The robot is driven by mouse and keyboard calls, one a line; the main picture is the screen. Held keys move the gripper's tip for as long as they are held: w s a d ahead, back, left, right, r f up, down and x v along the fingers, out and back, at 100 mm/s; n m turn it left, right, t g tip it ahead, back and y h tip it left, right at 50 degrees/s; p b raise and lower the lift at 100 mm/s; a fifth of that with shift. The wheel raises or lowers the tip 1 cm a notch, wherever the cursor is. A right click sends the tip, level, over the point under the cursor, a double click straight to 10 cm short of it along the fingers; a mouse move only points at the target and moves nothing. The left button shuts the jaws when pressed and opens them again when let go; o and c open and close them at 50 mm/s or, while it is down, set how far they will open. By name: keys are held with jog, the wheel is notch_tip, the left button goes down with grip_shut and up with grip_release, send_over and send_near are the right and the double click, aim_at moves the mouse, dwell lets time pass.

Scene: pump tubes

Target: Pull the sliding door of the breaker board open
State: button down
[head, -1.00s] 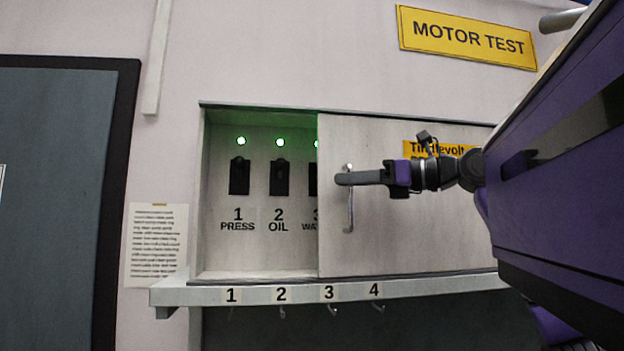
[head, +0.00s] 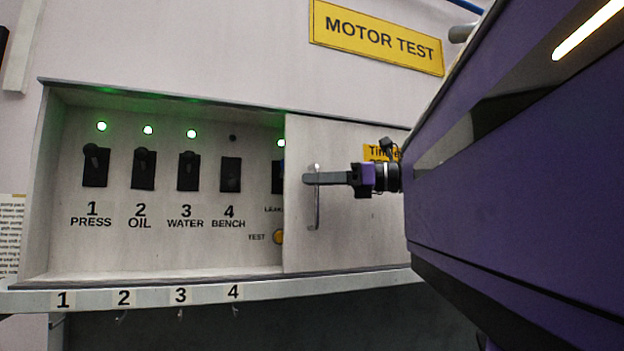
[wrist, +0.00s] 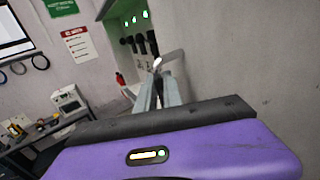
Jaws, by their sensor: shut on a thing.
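The breaker board's sliding door (head: 345,235) is a pale panel covering the right part of the board. Its left edge stands just right of the lit breaker at the LEAK label. My gripper (head: 312,178) is shut on the door's upright metal handle (head: 316,212) near its upper half. The wrist view shows the fingers (wrist: 160,80) closed at the handle (wrist: 171,57), with the door (wrist: 235,70) to the right. Breakers 1 to 4 (head: 143,170) are uncovered. Green lights show above 1, 2 and 3; the light above 4 is dark. The right part of the board is hidden.
A ledge (head: 200,289) numbered 1 to 4 with hooks runs below the board. A yellow MOTOR TEST sign (head: 378,38) hangs above. My arm fills the right side. The wrist view shows a bench (wrist: 60,128) with equipment and a red extinguisher (wrist: 120,79).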

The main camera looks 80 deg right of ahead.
jog(key=shift+s+r, duration=0.1)
jog(key=c, duration=1.5)
grip_release()
jog(key=s+b, duration=0.2)
jog(key=s, duration=0.5)
jog(key=shift+s+a, duration=0.2)
jog(key=shift+s, duration=0.2)
